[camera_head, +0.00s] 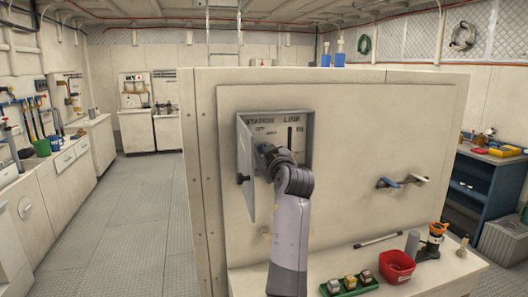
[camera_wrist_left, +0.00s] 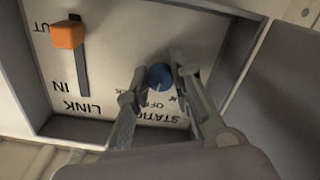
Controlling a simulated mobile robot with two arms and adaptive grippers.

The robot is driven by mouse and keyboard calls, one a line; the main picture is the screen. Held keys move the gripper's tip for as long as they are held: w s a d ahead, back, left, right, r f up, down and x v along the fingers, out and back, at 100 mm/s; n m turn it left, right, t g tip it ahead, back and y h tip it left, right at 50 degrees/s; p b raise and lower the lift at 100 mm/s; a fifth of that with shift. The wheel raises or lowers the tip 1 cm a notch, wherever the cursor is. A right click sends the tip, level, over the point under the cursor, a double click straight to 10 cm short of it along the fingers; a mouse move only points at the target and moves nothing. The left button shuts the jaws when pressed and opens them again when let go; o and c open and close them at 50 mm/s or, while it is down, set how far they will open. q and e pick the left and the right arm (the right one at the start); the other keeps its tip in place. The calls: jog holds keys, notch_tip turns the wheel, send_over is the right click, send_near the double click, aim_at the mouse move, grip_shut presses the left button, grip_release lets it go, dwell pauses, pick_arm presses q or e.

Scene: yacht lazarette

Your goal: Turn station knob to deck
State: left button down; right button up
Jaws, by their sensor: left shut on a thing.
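The blue station knob (camera_wrist_left: 159,76) sits on the white panel inside a recessed grey box (camera_head: 311,132). My left gripper (camera_wrist_left: 158,72) is shut on the knob, with one finger on each side of it. In the head view my left gripper (camera_head: 266,152) reaches into the box and mostly hides the knob. The labels STATION, OFF and part of another word show upside down around the knob in the wrist view. I cannot tell which label the knob points to. My right gripper is not in view.
The box door (camera_head: 246,172) stands open at the left. An orange link handle (camera_wrist_left: 68,35) sits at the OUT end of its slot, beside the knob. A blue-and-white lever (camera_head: 388,183) is to the right.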

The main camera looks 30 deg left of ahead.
pick_arm(q)
jog(key=m+p, duration=0.2)
jog(key=m, duration=0.3)
jog(key=shift+m, duration=1.2)
jog(key=shift+f, duration=0.1)
jog(key=c, duration=1.4)
grip_release()
jog(key=shift+s, duration=0.1)
